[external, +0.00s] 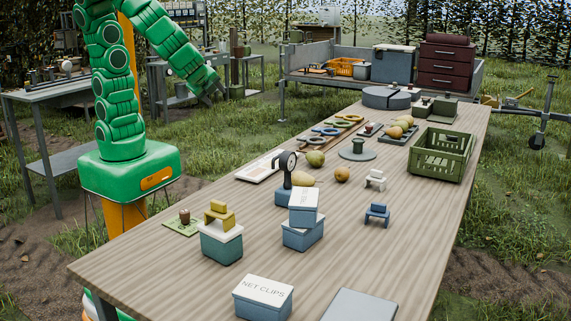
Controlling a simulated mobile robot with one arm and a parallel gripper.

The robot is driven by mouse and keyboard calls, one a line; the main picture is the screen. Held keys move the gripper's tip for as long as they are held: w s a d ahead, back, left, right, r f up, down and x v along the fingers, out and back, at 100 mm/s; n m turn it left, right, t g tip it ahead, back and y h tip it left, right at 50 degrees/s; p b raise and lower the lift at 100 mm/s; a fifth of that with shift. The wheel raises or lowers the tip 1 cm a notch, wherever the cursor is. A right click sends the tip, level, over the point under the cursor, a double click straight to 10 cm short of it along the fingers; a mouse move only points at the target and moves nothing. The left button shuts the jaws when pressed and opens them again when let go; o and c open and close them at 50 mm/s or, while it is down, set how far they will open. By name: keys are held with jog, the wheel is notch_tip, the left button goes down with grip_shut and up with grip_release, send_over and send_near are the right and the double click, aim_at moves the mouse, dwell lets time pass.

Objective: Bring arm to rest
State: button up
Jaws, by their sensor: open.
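My green arm stands at the left side of the long wooden table (370,240), on my green and orange base. The arm rises past the top edge of the external view and bends down to the right. My gripper (212,98) hangs at the arm's end, left of the table's far part and above the grass. It is open and small in the picture. I see nothing held in it, and it touches nothing.
The table holds boxes, including a net clips box (263,297), a dial scale (284,182), pears (316,158) and a green crate (441,153). A workbench (62,92) stands behind my arm. A trailer (296,62) stands at the back. Grass lies open below my gripper.

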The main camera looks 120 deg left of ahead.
jog(key=s+d+n+h, duration=0.2)
jog(key=s+d+h, duration=0.2)
jog(key=s+d, duration=0.2)
jog(key=s+d+r+n+h, duration=0.1)
jog(key=s+d+h, duration=0.4)
jog(key=d, duration=0.6)
jog(key=shift+s+r+n, duration=0.2)
jog(key=shift+s+n, duration=0.25)
jog(key=shift+n, duration=0.15)
